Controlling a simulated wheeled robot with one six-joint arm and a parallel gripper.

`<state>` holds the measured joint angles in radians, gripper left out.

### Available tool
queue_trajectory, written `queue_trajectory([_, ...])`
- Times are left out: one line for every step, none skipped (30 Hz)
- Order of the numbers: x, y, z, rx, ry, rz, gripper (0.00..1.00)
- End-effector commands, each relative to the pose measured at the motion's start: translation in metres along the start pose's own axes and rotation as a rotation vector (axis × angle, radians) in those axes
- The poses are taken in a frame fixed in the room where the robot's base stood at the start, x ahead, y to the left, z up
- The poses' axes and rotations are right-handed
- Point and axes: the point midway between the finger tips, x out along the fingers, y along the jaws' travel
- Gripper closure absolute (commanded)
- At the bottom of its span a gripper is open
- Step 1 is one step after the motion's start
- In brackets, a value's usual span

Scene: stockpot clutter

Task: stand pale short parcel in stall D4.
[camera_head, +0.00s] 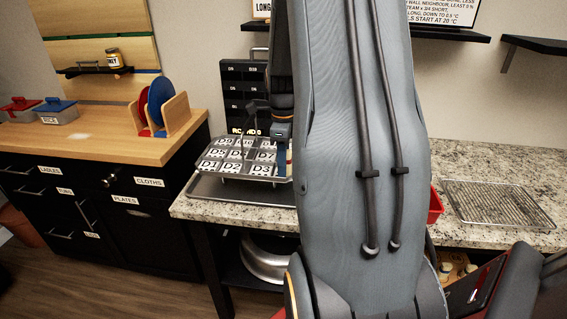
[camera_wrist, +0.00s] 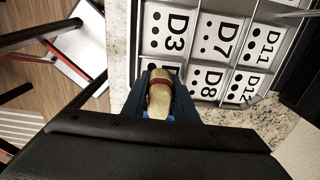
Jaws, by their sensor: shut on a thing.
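My gripper (camera_wrist: 160,84) is shut on the pale short parcel (camera_wrist: 158,104), which has a dark red band around it. In the wrist view the parcel is beside the wire rack (camera_wrist: 138,45), at the near end of the D3 card (camera_wrist: 173,30). Cards D7, D8, D11 and D12 show to the right. Stall D4 is not readable; my gripper covers the area below D3. In the head view the rack (camera_head: 240,172) of numbered stalls stands on a metal tray, with my gripper (camera_head: 283,143) at its right end. My arm hides much there.
The metal tray (camera_head: 225,191) lies on the granite counter (camera_head: 188,207). A dark board (camera_head: 236,90) with small labels stands behind the rack. A wire cooling grid (camera_head: 495,204) and a red container (camera_head: 435,206) are to the right of my arm.

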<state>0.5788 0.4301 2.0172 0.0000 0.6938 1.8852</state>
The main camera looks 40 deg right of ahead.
Motion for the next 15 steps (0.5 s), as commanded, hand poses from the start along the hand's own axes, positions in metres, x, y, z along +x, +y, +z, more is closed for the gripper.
queue_trajectory([0.0001,-0.0001,0.0001,0.000,0.000,0.000,0.98])
queue_trajectory([0.0006,0.0000,0.0001,0.000,0.000,0.000,0.98])
queue_trajectory([0.0018,0.0000,0.0001,0.000,0.000,0.000,0.98])
queue_trajectory([0.0028,0.0000,0.0001,0.000,0.000,0.000,0.98])
queue_trajectory([0.0037,0.0000,0.0001,0.000,0.000,0.000,0.98])
queue_trajectory([0.0030,0.0000,0.0001,0.000,0.000,0.000,0.67])
queue_trajectory([0.0030,0.0001,0.0001,0.000,0.000,0.000,0.66])
queue_trajectory([0.0029,0.0001,0.0001,0.000,0.000,0.000,0.66])
queue_trajectory([0.0028,0.0001,0.0001,0.000,0.000,0.000,0.66])
queue_trajectory([0.0028,0.0001,0.0001,0.000,0.000,0.000,0.66])
queue_trajectory([0.0028,0.0001,0.0001,0.000,0.000,0.000,0.66])
queue_trajectory([0.0027,0.0001,0.0000,0.000,0.000,0.000,0.66])
queue_trajectory([0.0027,0.0001,0.0001,0.000,0.000,0.000,0.66])
queue_trajectory([0.0026,0.0001,0.0000,0.000,0.000,0.000,0.66])
queue_trajectory([0.0019,0.0000,0.0000,0.000,0.000,0.000,0.66])
